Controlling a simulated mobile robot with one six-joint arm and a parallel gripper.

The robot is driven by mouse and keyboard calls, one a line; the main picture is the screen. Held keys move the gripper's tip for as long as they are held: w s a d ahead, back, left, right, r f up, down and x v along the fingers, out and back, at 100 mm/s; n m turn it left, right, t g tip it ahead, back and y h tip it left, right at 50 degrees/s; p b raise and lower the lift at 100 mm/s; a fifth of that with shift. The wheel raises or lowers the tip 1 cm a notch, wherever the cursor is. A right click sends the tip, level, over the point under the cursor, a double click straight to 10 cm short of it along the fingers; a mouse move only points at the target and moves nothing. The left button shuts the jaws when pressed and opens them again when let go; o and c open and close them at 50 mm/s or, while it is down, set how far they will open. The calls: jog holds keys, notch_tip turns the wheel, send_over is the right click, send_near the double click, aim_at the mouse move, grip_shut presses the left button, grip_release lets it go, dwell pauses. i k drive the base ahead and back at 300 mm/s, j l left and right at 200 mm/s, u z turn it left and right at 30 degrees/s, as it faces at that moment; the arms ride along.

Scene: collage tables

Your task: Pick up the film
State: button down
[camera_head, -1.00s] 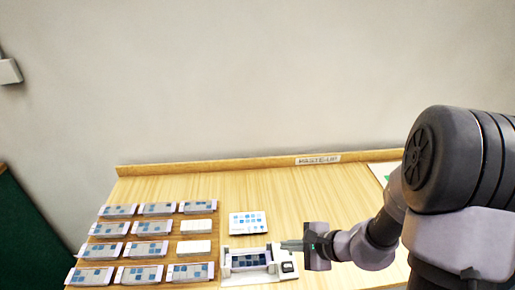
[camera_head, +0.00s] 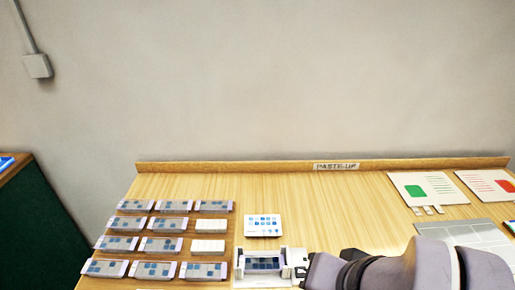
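A dark strip with blue squares (camera_head: 265,262), which looks like the film, lies in a white device (camera_head: 240,280) at the table's front. Similar blue-and-grey pieces (camera_head: 160,245) lie in rows on the left; I cannot tell whether they are film too. My gripper (camera_head: 303,272) is at the right end of the white device, low in the picture. Its fingertips are too small and dark to make out, so whether it is open or holds anything does not show. My arm reaches in from the lower right.
A white card with blue icons (camera_head: 263,224) lies behind the device. Two white sheets, one with a green patch (camera_head: 414,190) and one with a red patch (camera_head: 490,183), lie at the right, behind a grey panel (camera_head: 470,232). The table's middle (camera_head: 330,210) is clear.

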aim_at(266, 262)
jog(key=i+j+z, duration=0.15)
jog(key=j+z, duration=0.25)
jog(key=j, duration=0.2)
jog(key=j+z, duration=0.4)
jog(key=j, duration=0.2)
jog(key=j+z, duration=0.4)
jog(key=j, duration=0.25)
